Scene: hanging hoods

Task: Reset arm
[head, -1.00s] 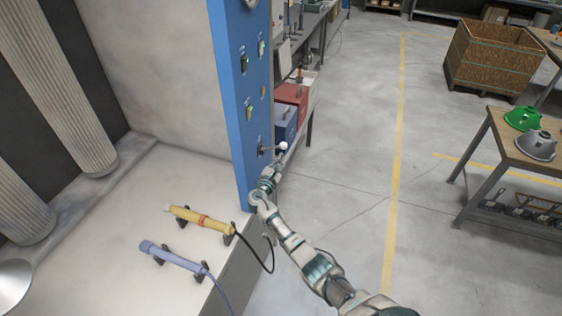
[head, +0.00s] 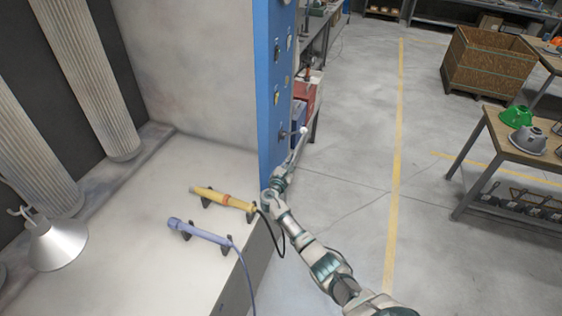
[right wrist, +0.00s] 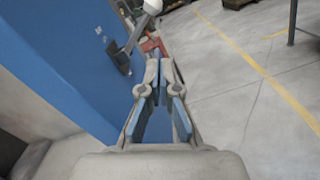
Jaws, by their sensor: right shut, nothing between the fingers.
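My right arm reaches up from the bottom right in the head view, and its gripper (head: 292,163) is beside the front edge of the blue panel (head: 274,100). In the right wrist view the gripper (right wrist: 160,62) has its fingertips together with nothing between them. A lever with a white ball knob (head: 303,131) sticks out from the panel just beyond the fingertips. The knob also shows in the right wrist view (right wrist: 152,6), past the fingertips and apart from them. My left gripper is not in view.
A yellow tool (head: 225,198) and a purple tool (head: 200,232) rest in holders on the pale bench (head: 130,270). A metal hood (head: 55,243) hangs at left. A table (head: 520,150) with green and grey hoods stands at right. The floor between is clear.

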